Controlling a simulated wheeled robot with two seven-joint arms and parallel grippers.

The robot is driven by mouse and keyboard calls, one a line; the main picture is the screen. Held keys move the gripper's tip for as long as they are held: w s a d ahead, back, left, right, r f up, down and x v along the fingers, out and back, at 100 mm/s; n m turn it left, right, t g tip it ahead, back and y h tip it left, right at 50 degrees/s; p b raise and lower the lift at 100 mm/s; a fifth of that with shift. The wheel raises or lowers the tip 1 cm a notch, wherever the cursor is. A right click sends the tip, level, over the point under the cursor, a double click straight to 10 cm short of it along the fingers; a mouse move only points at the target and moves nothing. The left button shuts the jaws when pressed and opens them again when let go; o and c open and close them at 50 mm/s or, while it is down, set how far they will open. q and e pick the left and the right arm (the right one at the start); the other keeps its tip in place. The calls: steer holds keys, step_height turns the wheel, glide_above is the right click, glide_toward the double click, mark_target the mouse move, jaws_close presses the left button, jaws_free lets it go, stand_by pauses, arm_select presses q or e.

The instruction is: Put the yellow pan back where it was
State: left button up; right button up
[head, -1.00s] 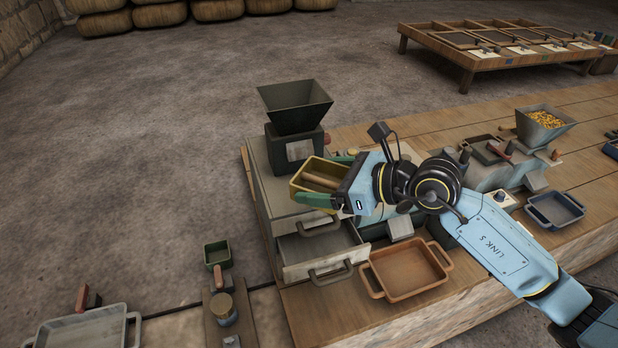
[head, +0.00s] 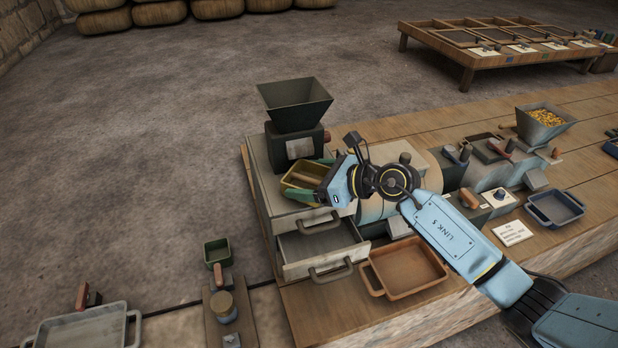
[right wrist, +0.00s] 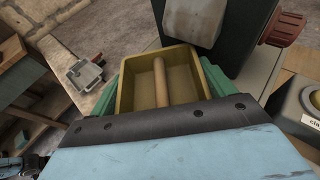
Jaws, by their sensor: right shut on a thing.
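The yellow pan (head: 298,181) is a small open box with a wooden bar along its middle. In the head view it is at the top of the grey drawer cabinet, just in front of the black hopper machine (head: 296,115). My right gripper (head: 312,182) has its green fingers on both sides of the pan and is shut on it. The right wrist view shows the pan (right wrist: 188,88) level and empty apart from the bar, between the green fingers. I cannot tell whether its underside touches the cabinet top. My left gripper is not in view.
The cabinet's drawer (head: 318,252) is pulled open below the pan. An orange tray (head: 408,268) lies to its right on the wooden platform. A small green box (head: 217,252) and a grey tray (head: 80,328) are at the front left. A blue tray (head: 556,208) is farther right.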

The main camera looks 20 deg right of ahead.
steer(key=shift+f, duration=0.1)
steer(key=o, duration=0.9)
steer(key=shift+c, duration=0.2)
steer(key=shift+r, duration=0.2)
steer(key=v, duration=1.2)
steer(key=shift+b, duration=0.4)
